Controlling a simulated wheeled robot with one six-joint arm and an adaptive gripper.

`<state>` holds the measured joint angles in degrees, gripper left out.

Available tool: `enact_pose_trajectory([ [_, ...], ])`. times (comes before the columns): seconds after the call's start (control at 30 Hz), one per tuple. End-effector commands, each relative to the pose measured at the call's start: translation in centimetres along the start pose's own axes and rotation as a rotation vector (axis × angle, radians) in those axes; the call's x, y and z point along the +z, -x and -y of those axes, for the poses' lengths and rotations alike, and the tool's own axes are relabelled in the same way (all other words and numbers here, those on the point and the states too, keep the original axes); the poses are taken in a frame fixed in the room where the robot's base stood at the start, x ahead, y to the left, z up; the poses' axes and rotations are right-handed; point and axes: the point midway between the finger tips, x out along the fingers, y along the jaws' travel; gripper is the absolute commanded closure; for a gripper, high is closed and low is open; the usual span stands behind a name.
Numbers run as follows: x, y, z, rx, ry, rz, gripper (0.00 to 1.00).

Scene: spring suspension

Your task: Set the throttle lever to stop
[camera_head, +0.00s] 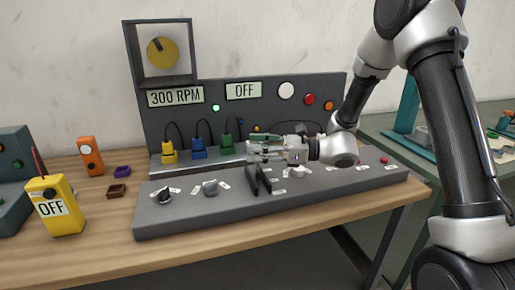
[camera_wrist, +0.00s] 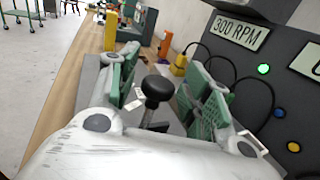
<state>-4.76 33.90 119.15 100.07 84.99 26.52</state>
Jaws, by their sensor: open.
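The throttle lever appears to be the black-knobbed lever (camera_wrist: 159,88) in the wrist view, standing up from the grey control panel. Its round knob shows between the two green finger pads of my gripper (camera_wrist: 153,76), with no clear contact on either side. In the head view my gripper (camera_head: 256,151) points left, just above a black slotted mount (camera_head: 256,181) on the panel. There the knob is hidden or too small to make out. My gripper is open. Small white labels sit near the mount, too small to read.
The grey control panel (camera_head: 225,215) carries rotary knobs (camera_head: 165,196) and a red button (camera_head: 384,160). Behind it an upright board shows 300 RPM (camera_head: 175,97), OFF (camera_head: 243,91) and a lit green lamp (camera_head: 215,108). Cabled plugs (camera_head: 198,148) stand close behind. A yellow OFF box (camera_head: 55,207) stands left.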

Motion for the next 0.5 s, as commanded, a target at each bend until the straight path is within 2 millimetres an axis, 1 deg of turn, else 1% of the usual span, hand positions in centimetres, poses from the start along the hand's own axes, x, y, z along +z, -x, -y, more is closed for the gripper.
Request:
enact_pose_trajectory([
  [0.2, -0.02, -0.07, 0.0, 0.0, 0.0, -0.001, 0.51],
  [0.23, -0.01, -0.07, 0.0, 0.0, 0.0, -0.001, 0.53],
  [0.37, -0.01, -0.06, -0.01, 0.0, 0.0, -0.001, 0.77],
  [0.4, -0.02, -0.05, -0.01, 0.0, 0.0, -0.001, 0.84],
  [0.5, -0.02, -0.05, -0.01, 0.0, 0.0, -0.001, 1.0],
])
